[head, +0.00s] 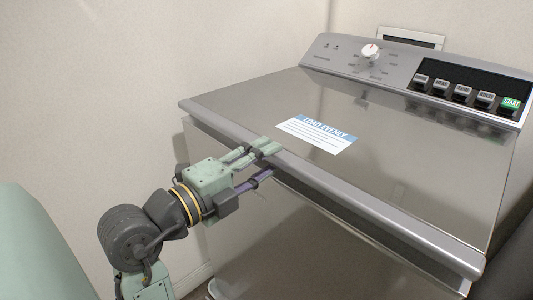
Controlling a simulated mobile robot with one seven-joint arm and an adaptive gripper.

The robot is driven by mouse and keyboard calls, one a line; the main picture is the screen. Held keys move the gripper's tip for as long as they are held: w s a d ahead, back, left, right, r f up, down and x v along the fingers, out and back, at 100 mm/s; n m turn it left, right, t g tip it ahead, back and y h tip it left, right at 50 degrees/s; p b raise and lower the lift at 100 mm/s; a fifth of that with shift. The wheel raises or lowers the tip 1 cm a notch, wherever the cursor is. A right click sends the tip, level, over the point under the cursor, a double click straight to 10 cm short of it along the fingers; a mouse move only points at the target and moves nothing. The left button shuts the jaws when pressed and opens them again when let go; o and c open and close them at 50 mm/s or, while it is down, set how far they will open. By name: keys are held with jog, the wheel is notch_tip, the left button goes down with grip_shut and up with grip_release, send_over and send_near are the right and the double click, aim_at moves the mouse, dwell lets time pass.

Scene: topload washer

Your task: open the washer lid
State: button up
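The washer lid (400,140) is a wide, shiny grey metal panel on top of the washer. It lies flat or nearly flat; I cannot tell if its front edge is slightly raised. My gripper (266,160) is at the lid's front edge, left of the middle. Its fingers are apart, one above the other. The upper pale green fingertip lies over the top of the front rim, and the lower dark purple finger is below the rim. The lower fingertip is partly hidden by the rim, and contact there is unclear.
Pale walls stand close behind and left. A dark surface borders the right side.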

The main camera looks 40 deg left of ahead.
jog(key=shift+w, duration=0.55)
grip_shut()
dwell(0.5)
